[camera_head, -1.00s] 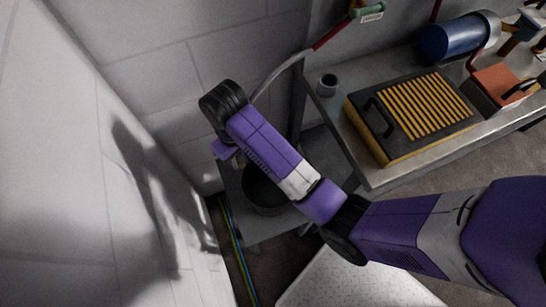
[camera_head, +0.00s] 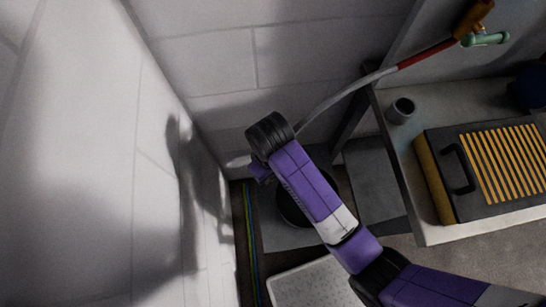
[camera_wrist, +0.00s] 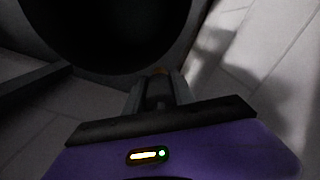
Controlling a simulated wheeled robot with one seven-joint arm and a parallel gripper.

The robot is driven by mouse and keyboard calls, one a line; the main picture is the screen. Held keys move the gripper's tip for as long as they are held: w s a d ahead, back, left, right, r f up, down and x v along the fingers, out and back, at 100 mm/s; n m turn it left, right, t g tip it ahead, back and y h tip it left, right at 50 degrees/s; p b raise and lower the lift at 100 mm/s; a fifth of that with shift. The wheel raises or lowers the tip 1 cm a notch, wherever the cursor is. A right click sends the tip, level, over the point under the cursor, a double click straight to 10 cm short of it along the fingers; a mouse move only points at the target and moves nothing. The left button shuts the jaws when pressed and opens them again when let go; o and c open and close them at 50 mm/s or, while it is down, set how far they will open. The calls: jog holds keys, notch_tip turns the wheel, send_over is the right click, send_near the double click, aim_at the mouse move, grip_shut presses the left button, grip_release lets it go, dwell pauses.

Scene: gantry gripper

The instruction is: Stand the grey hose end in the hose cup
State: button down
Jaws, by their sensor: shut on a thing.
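The grey hose (camera_head: 345,95) runs from a red sleeve at the upper right down to behind my wrist in the head view. Its end is hidden there. A small grey cup (camera_head: 401,110), which looks like the hose cup, stands upright and open on the bench corner, right of the hose and apart from my gripper. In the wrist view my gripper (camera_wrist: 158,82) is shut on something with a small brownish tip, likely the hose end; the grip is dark. Beyond the fingers is the wide black mouth of a bucket (camera_wrist: 110,30).
The black bucket (camera_head: 291,207) stands below my arm on a grey base. The metal bench (camera_head: 408,165) carries a black and yellow slatted case (camera_head: 500,170). A white wall (camera_head: 100,150) is close on the left. The red sleeve (camera_head: 425,53) leads to an orange-brown valve (camera_head: 472,18).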

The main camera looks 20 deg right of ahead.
notch_tip(320, 180, down, 14)
jog(key=shift+r+b, duration=0.2)
jog(key=shift+b, duration=0.75)
jog(key=shift+f, duration=0.2)
jog(key=c, duration=1.1)
grip_release()
jog(key=shift+o, duration=0.2)
